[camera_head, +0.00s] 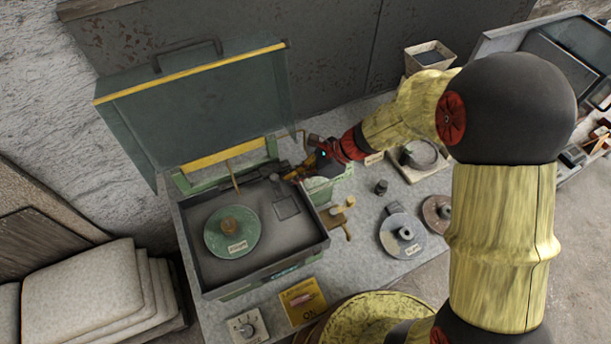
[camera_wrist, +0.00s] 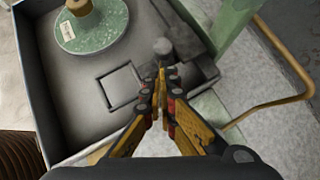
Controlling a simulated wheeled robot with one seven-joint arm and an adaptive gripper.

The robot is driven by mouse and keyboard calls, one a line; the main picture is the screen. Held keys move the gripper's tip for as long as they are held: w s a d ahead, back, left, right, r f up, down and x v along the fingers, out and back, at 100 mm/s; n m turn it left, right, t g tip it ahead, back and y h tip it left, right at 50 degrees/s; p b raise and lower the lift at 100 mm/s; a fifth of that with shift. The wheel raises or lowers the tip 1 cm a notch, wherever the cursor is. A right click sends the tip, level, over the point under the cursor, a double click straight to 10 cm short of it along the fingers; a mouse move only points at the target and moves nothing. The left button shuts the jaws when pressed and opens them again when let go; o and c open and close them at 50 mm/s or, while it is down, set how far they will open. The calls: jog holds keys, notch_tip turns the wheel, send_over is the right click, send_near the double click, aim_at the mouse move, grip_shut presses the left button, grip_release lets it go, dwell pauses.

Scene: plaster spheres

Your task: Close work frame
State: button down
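A green, see-through hood panel (camera_head: 205,105) with a yellow edge and a black handle stands raised at the back of a green machine. Its open grey tray (camera_head: 315,247) holds a round green plate (camera_head: 232,234) with a brass-coloured hub, which also shows in the wrist view (camera_wrist: 92,24). I cannot tell which part is the work frame. My gripper (camera_head: 292,174) is at the tray's back right corner. In the wrist view my gripper's fingertips (camera_wrist: 163,74) meet beside a dark round knob (camera_wrist: 163,47). Whether they touch the knob is unclear.
Grey discs (camera_head: 403,236), a small dark weight (camera_head: 381,187) and a brass fitting (camera_head: 340,215) lie right of the tray. A dial box (camera_head: 246,326) and a yellow switch plate (camera_head: 303,301) are in front. A bent brass rod (camera_wrist: 285,98) is right of my fingers.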

aim_at(275, 201)
jog(key=shift+a, duration=0.25)
jog(key=s+a, duration=0.1)
jog(key=a, duration=0.2)
jog(key=s+a, duration=0.2)
jog(key=a, duration=0.1)
jog(key=s+a+b, duration=0.1)
jog(key=s+a, duration=0.1)
jog(key=a, duration=0.2)
dwell(0.3)
jog(key=shift+w+d, duration=0.1)
jog(key=shift+d, duration=0.1)
jog(key=d, duration=0.2)
jog(key=d+r+p, duration=0.1)
jog(key=d, duration=0.1)
jog(key=shift+d+r, duration=0.15)
jog(key=shift+d, duration=0.15)
jog(key=p+v, duration=0.1)
jog(key=v, duration=0.7)
jog(key=shift+d+r, duration=0.15)
jog(key=shift+r, duration=0.05)
